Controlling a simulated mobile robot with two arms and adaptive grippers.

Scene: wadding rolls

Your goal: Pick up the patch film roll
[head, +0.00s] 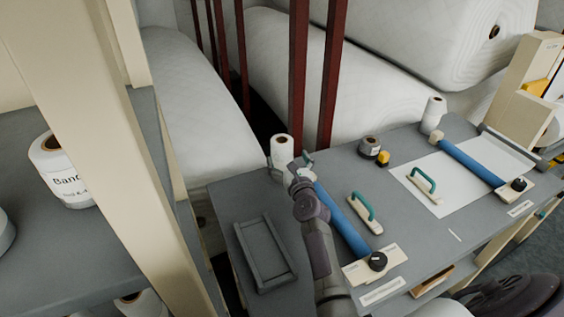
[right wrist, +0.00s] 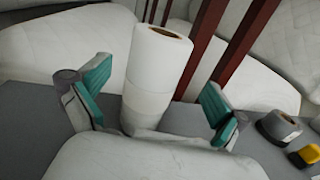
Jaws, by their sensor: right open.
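A tall white roll (head: 283,150) with a brown core, likely the patch film roll, stands upright at the back edge of the grey worktable. In the right wrist view the white roll (right wrist: 158,75) stands between the two teal finger pads, with faint seams around it and its base hidden by my gripper. My right gripper (head: 290,168) is open around it; it also shows in the right wrist view (right wrist: 154,96), with gaps on both sides of the roll. A similar white roll (head: 433,114) stands farther right. No label is readable on either. My left gripper is not in view.
The worktable (head: 228,200) holds an empty grey tray (head: 265,252), blue rollers (head: 343,221), teal-handled tools (head: 365,212), a grey tape roll (head: 370,146) and a white sheet (head: 455,196). Dark red posts (head: 329,90) rise behind. A cream post (head: 110,160) and a labelled roll (head: 60,172) are left.

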